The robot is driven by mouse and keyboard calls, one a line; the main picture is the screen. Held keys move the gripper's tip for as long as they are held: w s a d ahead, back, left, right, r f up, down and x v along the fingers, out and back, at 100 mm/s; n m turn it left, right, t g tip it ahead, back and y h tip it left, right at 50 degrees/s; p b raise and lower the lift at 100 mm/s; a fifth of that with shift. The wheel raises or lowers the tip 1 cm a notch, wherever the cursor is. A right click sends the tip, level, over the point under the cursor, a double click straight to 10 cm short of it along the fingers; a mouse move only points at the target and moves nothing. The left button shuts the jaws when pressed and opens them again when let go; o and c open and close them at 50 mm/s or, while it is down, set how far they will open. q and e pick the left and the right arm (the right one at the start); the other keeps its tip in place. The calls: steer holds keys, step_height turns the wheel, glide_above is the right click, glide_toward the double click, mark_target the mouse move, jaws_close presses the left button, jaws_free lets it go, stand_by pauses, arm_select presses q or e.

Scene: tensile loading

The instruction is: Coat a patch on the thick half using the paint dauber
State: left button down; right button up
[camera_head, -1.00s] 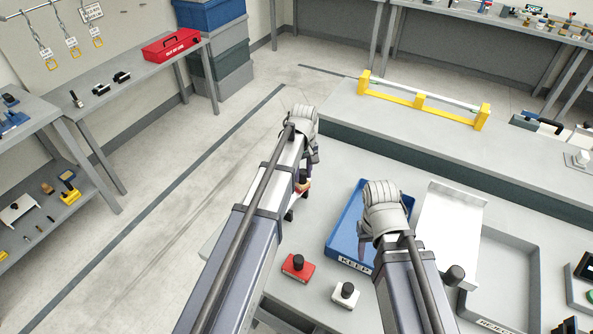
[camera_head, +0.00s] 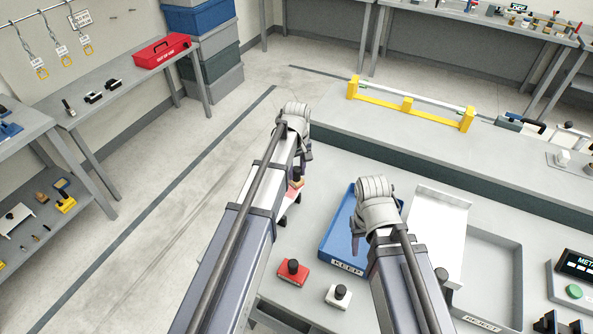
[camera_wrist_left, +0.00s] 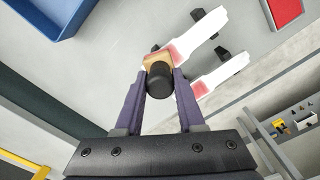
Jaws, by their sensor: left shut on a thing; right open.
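My left gripper (camera_wrist_left: 161,82) is shut on the black knob of the paint dauber (camera_wrist_left: 158,60), which has a tan base. In the left wrist view the base is at the pink-red end of one white half (camera_wrist_left: 203,30). I cannot tell if it presses on the surface. A second white half (camera_wrist_left: 222,76), also with a pink-red end, lies beside it. Both halves are by black supports. I cannot tell for sure which half is thicker. In the head view my left arm hides most of this. My right gripper (camera_head: 362,228) is open over the blue KEEP tray (camera_head: 334,240).
A red block (camera_head: 292,272) and a white block (camera_head: 338,297), both with black knobs, stand near the table's front. A white plate (camera_head: 437,225) and the grey REJECT tray (camera_head: 490,262) lie right of the blue tray. A yellow frame (camera_head: 408,104) stands behind.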

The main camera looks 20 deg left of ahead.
arm_select(q)
steer(key=shift+r+p, duration=0.3)
steer(key=shift+r, duration=0.4)
step_height(320, 180, up, 3)
steer(key=p, duration=0.3)
